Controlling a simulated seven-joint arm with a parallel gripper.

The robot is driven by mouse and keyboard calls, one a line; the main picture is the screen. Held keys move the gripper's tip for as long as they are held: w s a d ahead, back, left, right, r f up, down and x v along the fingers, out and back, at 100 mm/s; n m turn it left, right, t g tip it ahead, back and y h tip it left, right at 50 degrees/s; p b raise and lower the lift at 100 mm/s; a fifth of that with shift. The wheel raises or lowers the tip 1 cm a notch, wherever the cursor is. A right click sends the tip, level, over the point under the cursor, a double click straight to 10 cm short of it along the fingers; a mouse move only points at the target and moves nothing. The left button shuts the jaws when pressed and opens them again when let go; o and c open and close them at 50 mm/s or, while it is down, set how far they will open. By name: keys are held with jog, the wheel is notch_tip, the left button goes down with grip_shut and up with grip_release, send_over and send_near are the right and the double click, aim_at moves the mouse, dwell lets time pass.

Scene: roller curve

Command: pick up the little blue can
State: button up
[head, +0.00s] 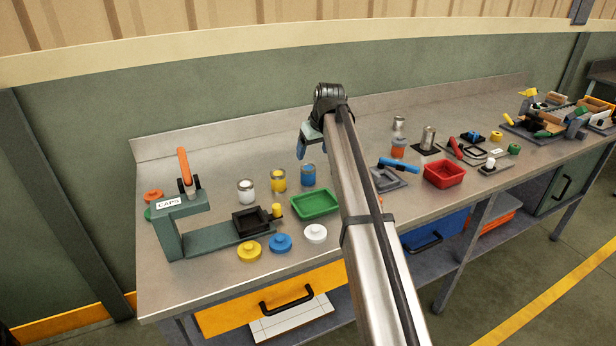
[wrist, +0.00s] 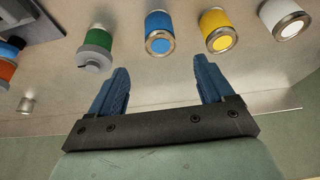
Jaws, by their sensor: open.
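The little blue can (head: 308,175) stands upright on the grey workbench, to the right of a yellow can. In the wrist view the blue can (wrist: 159,26) lies ahead of the gap between my fingers, apart from them. My gripper (head: 301,147) is above the bench behind the blue can in the head view, with the fingers pointing down. In the wrist view my gripper (wrist: 163,72) is open with nothing between its blue fingers.
A yellow can (head: 279,181) and a white can (head: 246,192) stand left of the blue can. A green can (wrist: 96,50) is on its other side. A green tray (head: 315,205) lies in front, with a caps press (head: 183,235) at left and a red tray (head: 444,174) at right.

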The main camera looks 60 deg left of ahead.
aim_at(308, 168)
jog(key=x, duration=1.2)
jog(key=shift+d, duration=0.1)
jog(key=c, duration=1.1)
jog(key=shift+r, duration=0.1)
jog(key=shift+c, duration=0.2)
